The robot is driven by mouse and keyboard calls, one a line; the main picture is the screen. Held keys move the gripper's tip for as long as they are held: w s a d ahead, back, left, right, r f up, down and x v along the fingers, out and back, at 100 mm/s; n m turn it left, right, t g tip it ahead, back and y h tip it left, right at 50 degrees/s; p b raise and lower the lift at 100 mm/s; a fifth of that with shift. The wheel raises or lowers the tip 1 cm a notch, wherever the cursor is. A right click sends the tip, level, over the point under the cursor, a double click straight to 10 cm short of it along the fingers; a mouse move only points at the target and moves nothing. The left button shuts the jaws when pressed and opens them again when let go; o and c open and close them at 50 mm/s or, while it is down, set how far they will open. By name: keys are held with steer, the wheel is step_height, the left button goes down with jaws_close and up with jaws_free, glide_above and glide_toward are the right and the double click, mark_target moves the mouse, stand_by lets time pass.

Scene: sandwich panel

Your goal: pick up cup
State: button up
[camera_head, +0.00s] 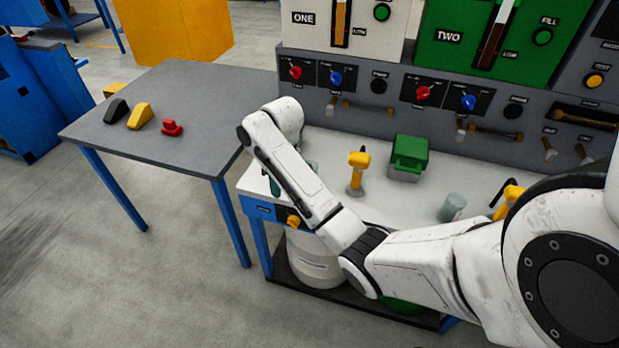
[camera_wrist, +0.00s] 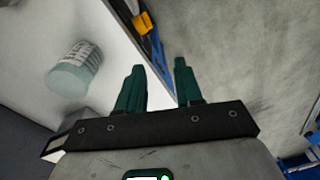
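A pale teal, see-through cup (camera_wrist: 75,72) with a printed label is on the white worktop, left of my gripper in the wrist view. My gripper (camera_wrist: 158,76) has its two dark teal fingers apart, with nothing between them, above the worktop's edge. In the head view my gripper (camera_head: 274,184) is at the worktop's left end, mostly behind my arm. A greyish teal cup (camera_head: 452,207) stands on the worktop at the right. A pale greenish thing (camera_head: 313,167) shows partly behind my arm; I cannot tell which of these the wrist view shows.
A yellow-handled tool (camera_head: 358,170) and a green box (camera_head: 409,157) are on the white worktop (camera_head: 335,147). The control panel (camera_head: 445,120) rises behind. A grey table (camera_head: 185,95) at the left carries black, yellow and red things. A yellow knob (camera_head: 293,221) sticks out in front.

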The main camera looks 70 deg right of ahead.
steer(key=s+d+r, duration=0.2)
steer(key=d+r, duration=0.2)
steer(key=d, duration=0.5)
steer(key=shift+m+g, duration=0.3)
steer(key=shift+m, duration=0.1)
steer(key=shift+s+d+f, duration=0.1)
steer(key=shift+d+f, duration=0.1)
steer(key=shift+f, duration=2.35)
steer(key=shift+d+f, duration=0.2)
steer(key=shift+f, duration=2.35)
steer(key=shift+c, duration=0.3)
jaws_close()
